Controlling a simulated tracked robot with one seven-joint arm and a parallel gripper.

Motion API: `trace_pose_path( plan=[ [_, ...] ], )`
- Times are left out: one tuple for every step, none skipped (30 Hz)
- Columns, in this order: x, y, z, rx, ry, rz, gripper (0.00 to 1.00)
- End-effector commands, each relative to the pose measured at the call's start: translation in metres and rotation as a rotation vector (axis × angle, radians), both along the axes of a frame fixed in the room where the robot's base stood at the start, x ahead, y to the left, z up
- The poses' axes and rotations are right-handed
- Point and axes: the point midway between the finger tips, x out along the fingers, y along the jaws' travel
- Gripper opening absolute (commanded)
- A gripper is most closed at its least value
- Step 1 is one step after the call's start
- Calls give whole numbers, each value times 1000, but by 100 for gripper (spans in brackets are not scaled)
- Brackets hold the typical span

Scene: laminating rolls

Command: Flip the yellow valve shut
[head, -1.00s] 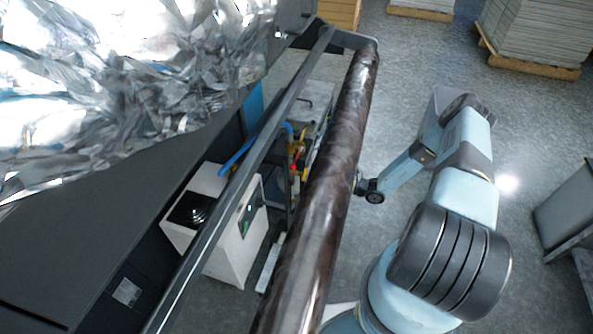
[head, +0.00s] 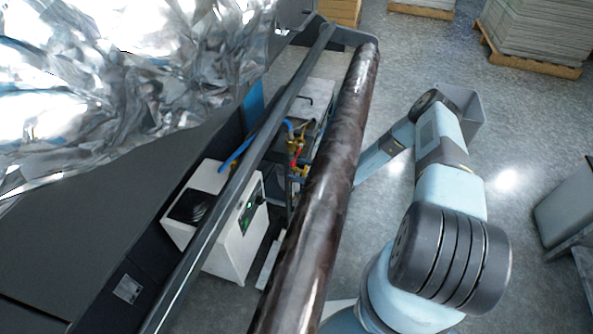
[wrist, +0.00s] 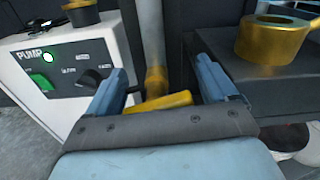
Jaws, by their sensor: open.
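In the wrist view my gripper (wrist: 163,74) is open, with one blue finger on each side. A yellow bar (wrist: 160,103), which looks like the valve's handle, lies slightly tilted between the fingers, close to the palm. A yellow-brass vertical pipe (wrist: 155,78) stands just beyond it. I cannot tell whether the fingers touch the handle. In the head view the yellow and red valve fittings (head: 297,145) show between the dark rail and the roll. My gripper is hidden behind the roll there.
The white pump box (head: 226,222) with a green-lit panel stands beside the valve; it also shows in the wrist view (wrist: 70,75). A brown roll (head: 325,190) and a dark rail (head: 270,125) run above. A brass ring (wrist: 270,42) sits on a dark surface.

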Motion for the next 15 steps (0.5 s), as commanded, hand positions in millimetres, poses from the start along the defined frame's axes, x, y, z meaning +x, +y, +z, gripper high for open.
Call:
trace_pose_path(
  plan=[
    [0,0,0,0,0,0,86],
    [0,0,0,0,0,0,86],
    [0,0,0,0,0,0,86],
    [0,0,0,0,0,0,86],
    [0,0,0,0,0,0,86],
    [0,0,0,0,0,0,86],
    [0,0,0,0,0,0,84],
    [0,0,0,0,0,0,81],
    [0,0,0,0,0,0,77],
    [0,0,0,0,0,0,74],
    [0,0,0,0,0,0,71],
    [0,0,0,0,0,1,67],
    [0,0,0,0,0,0,64],
    [0,0,0,0,0,0,62],
    [0,0,0,0,0,0,58]
  ],
)
